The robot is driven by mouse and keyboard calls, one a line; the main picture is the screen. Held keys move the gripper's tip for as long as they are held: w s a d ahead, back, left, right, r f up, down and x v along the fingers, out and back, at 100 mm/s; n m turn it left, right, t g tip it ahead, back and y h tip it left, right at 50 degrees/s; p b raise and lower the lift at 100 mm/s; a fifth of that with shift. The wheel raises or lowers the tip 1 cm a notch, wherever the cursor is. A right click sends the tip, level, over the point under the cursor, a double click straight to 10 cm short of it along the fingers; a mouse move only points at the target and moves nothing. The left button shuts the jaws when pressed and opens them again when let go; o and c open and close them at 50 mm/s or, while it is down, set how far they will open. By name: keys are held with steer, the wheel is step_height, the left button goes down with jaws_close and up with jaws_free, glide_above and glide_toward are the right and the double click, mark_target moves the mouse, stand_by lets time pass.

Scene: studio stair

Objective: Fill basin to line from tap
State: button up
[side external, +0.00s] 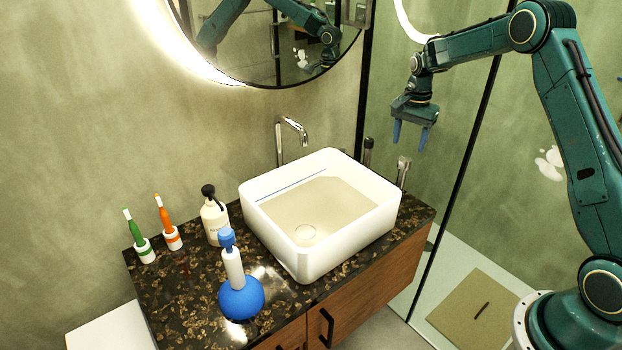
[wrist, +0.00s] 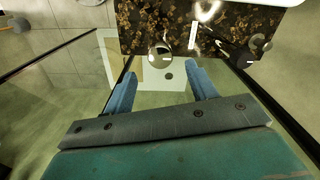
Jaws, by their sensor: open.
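The white rectangular basin (side external: 285,245) sits on the dark speckled counter. A blue line (side external: 290,185) runs along its inner back wall. A drain shows at the bottom; I cannot tell whether water is in it. The chrome tap (side external: 292,127) stands behind the basin, its spout bending over the rim, with no stream visible. A small chrome fitting (side external: 402,170) stands right of the basin. My gripper (side external: 410,138) is open and empty, fingers down, above and right of the basin. In the wrist view my gripper (wrist: 160,82) has its fingers apart, with a rounded chrome top (wrist: 160,52) beyond them.
A dark cylinder (side external: 367,152) stands behind the basin's right corner. A soap bottle (side external: 214,218), a blue-bulbed plunger-like item (side external: 241,298) and green (side external: 145,248) and orange (side external: 171,236) brushes in holders occupy the counter's left. A glass panel (side external: 465,150) stands to the right.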

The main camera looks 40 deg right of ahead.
mark_target(406, 159)
steer(key=shift+f, duration=2.7)
steer(key=shift+c, duration=0.5)
steer(key=c, duration=0.9)
